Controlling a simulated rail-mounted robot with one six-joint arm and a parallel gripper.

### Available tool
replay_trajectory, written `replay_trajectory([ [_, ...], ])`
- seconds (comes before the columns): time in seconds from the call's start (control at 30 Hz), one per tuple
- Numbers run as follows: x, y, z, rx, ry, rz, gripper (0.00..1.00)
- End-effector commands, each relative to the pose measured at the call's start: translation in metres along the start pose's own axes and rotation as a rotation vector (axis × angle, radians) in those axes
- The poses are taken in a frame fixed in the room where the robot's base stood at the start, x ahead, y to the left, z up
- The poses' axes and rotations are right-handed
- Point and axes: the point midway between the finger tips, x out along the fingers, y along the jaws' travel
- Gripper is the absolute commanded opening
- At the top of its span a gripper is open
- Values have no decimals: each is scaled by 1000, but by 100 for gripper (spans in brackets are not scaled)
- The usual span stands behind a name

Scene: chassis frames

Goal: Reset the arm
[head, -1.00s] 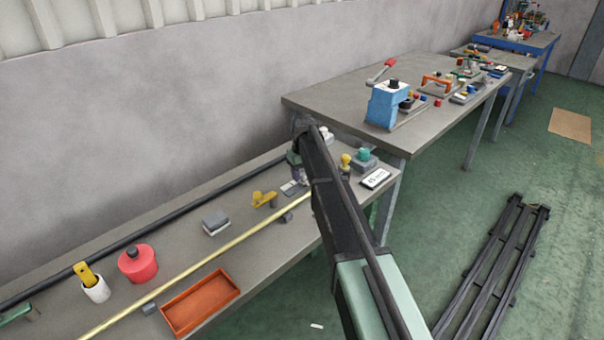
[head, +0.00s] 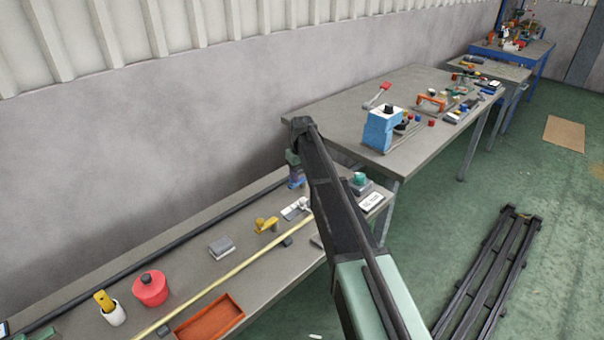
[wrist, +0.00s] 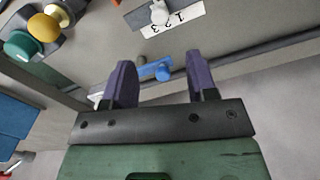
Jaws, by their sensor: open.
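My arm crosses the head view from the lower right up to a bend over the far end of the near bench. My gripper (head: 295,180) hangs down from that bend, partly hidden behind the arm. In the wrist view my gripper (wrist: 160,75) shows two purple fingers spread wide apart, with nothing held between them. A small blue piece with a round knob (wrist: 163,72) shows beyond the fingers, in the gap between them. I cannot tell how far the fingers are from it.
The near bench (head: 190,265) holds a red pot (head: 150,289), an orange tray (head: 211,318), a yellow handle (head: 266,224) and long rods. A 1-2-3 plate (wrist: 172,28) and teal knob (wrist: 24,46) lie near my gripper. A blue device (head: 381,130) stands on the bench behind.

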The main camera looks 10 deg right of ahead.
Motion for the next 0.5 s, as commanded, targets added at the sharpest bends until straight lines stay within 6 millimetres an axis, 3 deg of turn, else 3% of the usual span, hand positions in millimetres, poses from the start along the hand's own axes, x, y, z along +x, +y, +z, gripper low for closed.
replay_trajectory([
  [0.3,2,-2,6,54,0,0,52],
  [0.37,2,-12,36,102,-1,0,52],
  [0.47,2,-43,110,180,-1,0,52],
  [0.5,2,-58,145,209,-1,0,52],
])
